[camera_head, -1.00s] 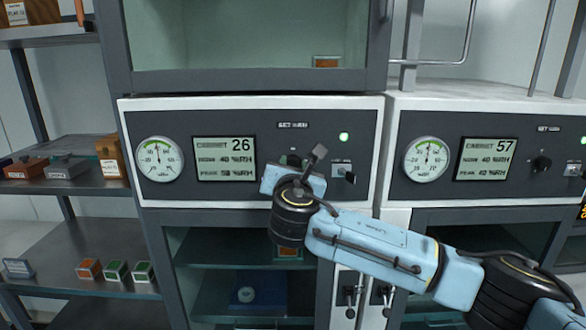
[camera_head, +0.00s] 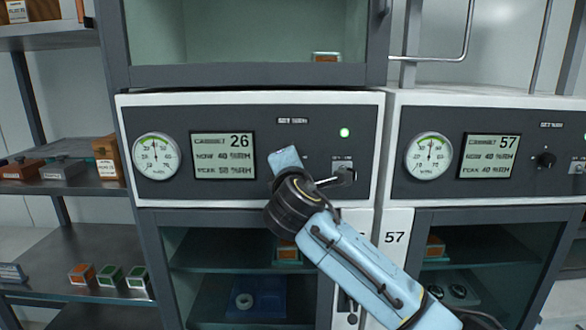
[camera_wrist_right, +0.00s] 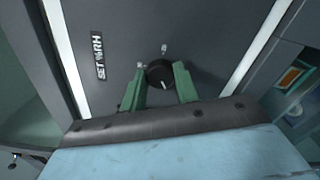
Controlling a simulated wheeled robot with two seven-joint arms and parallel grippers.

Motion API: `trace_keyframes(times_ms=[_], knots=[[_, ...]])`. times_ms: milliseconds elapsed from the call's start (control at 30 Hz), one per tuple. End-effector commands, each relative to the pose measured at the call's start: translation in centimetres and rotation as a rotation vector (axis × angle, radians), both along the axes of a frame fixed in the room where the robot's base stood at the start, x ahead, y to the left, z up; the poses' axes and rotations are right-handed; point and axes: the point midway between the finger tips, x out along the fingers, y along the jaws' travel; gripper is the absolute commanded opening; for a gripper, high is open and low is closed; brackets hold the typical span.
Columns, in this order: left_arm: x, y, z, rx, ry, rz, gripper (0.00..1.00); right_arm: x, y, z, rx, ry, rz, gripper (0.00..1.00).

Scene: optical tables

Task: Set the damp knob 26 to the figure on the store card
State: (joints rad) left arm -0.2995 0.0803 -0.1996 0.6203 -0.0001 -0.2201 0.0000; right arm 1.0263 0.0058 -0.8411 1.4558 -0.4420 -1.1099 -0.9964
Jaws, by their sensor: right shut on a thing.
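Damp knob 26 (camera_wrist_right: 160,74) is round and black with a short white pointer mark, which points down in the right wrist view. My right gripper (camera_wrist_right: 161,84) has its two green fingers on either side of the knob and is shut on it. In the head view my right wrist hides the knob and fingertips. The panel of cabinet 26 (camera_head: 267,112) has a display (camera_head: 223,156) that seems to read now 40 %RH and peak 50 %RH. A round dial gauge (camera_head: 157,157) is left of it. I cannot make out a store card. My left gripper is not in view.
A key switch (camera_head: 344,174) sits just right of my wrist, with a green lamp (camera_head: 344,132) above. Cabinet 57's panel, with its own knob (camera_head: 546,160), is at the right. Shelves at the left hold small boxes (camera_head: 110,275).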

Motion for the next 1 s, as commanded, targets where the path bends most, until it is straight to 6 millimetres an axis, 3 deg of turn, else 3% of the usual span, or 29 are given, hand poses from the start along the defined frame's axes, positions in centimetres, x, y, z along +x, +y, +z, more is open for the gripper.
trace_keyframes(times_ms=[500,1000], knots=[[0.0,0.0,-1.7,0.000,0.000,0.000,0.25,0.0,0.0,-0.3,0.440,0.002,0.000,0.07],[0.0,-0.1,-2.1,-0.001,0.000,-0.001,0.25,0.0,0.0,-0.2,0.604,0.002,-0.001,0.08]])
